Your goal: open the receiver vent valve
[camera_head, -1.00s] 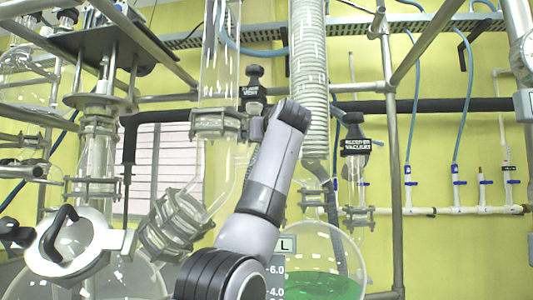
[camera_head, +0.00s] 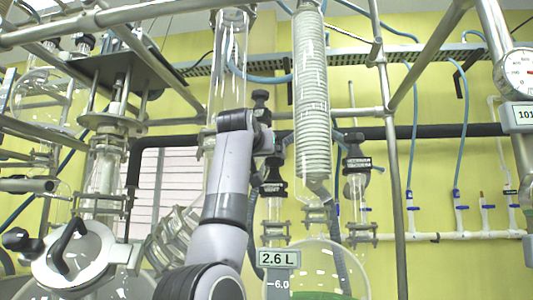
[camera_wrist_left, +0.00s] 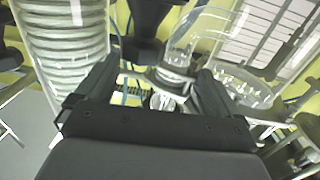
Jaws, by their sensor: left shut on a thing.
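The receiver vent valve (camera_head: 274,188) is black with a dark label too small to read, and stands on a glass neck above the round flask. My left gripper (camera_head: 275,148) is at its top, partly behind my grey arm, shut on the valve's black knob. The knob's exact angle is hidden. My right gripper is not in view.
The receiver vacuum valve (camera_head: 357,163) stands to the right. Another black valve (camera_head: 261,98) is above and behind my arm. The coiled condenser (camera_head: 311,110) is close on the right. The receiver flask (camera_head: 335,265) is below, and metal frame poles surround the area.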

